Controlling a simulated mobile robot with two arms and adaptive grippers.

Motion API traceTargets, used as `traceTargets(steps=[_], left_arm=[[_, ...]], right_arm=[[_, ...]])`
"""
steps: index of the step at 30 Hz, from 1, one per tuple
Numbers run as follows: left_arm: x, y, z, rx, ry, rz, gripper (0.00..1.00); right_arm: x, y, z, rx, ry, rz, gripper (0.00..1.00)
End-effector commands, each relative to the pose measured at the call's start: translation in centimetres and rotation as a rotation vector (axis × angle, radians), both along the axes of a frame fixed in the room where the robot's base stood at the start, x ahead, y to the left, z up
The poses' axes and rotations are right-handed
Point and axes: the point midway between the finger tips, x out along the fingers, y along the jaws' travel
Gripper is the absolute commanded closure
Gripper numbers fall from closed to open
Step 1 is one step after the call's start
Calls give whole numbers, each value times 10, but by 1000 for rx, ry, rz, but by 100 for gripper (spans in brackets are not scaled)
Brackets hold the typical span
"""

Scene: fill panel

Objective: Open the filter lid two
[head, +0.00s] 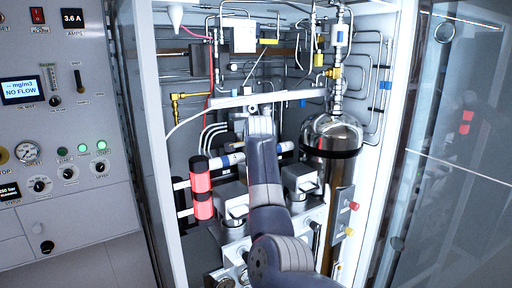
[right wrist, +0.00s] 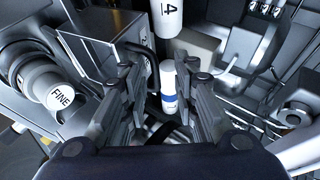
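My right arm reaches into the open cabinet in the head view, and its gripper (right wrist: 166,78) shows in the right wrist view with two dark fingers apart. A white cylinder with a blue band (right wrist: 169,88) lies in the gap between the fingers, with no clear contact on either side. A white cylinder marked "4" (right wrist: 167,18) is farther ahead, and one marked "FINE" (right wrist: 59,92) is at the left. In the head view a white and blue cylinder (head: 232,159) shows left of my arm. I cannot read a label "2" on any lid. My left gripper is out of view.
A steel vessel (head: 331,135) stands right of my arm. Thin tubes crowd the back, and a control panel (head: 60,125) is left of the cabinet. A glass door (head: 465,140) stands at the right.

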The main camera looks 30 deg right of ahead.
Motion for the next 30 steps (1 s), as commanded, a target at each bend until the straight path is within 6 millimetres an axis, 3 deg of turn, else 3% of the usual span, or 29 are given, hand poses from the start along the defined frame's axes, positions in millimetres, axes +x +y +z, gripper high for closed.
traceTargets(steps=[1,18,30], left_arm=[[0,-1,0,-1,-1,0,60],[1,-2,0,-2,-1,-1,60],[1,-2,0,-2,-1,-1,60]], right_arm=[[-2,8,2,5,-2,10,73],[-72,28,56,4,-10,2,73],[-86,33,66,3,-8,1,73]])
